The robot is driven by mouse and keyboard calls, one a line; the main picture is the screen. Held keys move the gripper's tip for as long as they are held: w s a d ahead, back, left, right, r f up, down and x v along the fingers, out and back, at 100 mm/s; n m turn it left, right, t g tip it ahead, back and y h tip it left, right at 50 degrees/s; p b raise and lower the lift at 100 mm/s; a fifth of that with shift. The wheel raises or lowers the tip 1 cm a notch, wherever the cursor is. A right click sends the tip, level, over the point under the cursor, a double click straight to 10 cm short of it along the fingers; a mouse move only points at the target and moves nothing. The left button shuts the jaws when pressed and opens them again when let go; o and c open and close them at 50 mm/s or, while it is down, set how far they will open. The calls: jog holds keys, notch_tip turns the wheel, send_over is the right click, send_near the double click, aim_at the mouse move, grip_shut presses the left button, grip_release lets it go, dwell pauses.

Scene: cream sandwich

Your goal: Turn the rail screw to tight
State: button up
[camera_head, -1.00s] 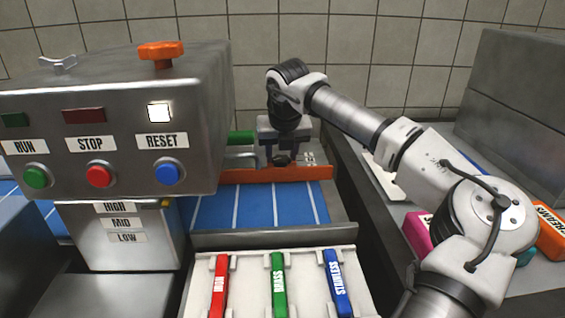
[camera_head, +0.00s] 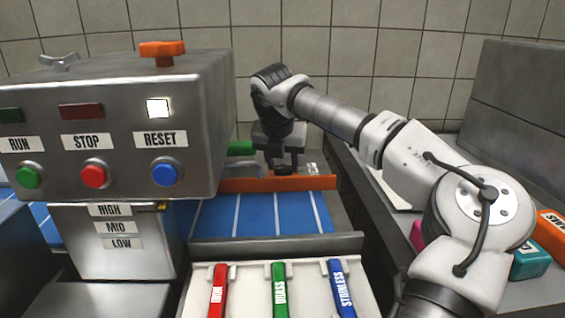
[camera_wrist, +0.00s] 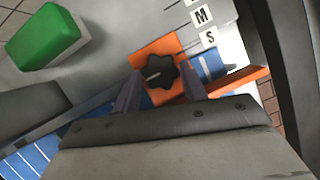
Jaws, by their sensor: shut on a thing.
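The rail screw is a black lobed knob (camera_wrist: 160,72) on an orange block (camera_wrist: 146,50) of the orange rail; it also shows in the head view (camera_head: 282,170), small and dark under my gripper. In the wrist view my gripper (camera_wrist: 160,82) has one finger on each side of the knob, shut on it. The pale line on the knob's top lies at a slight tilt. The orange rail (camera_head: 235,185) crosses the blue belt (camera_head: 260,212). Plates lettered M and S (camera_wrist: 204,27) lie beside the block.
A steel control box (camera_head: 100,120) with buttons and a lit RESET lamp stands left of my gripper. A green block (camera_wrist: 47,36) is near the rail. A white rack (camera_head: 250,290) with IRON, BRASS and STAINLESS tags is in front. Coloured boxes (camera_head: 530,262) lie at right.

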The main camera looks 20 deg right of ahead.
jog(key=o, duration=0.7)
jog(key=p+v, duration=0.1)
jog(key=v, duration=1.3)
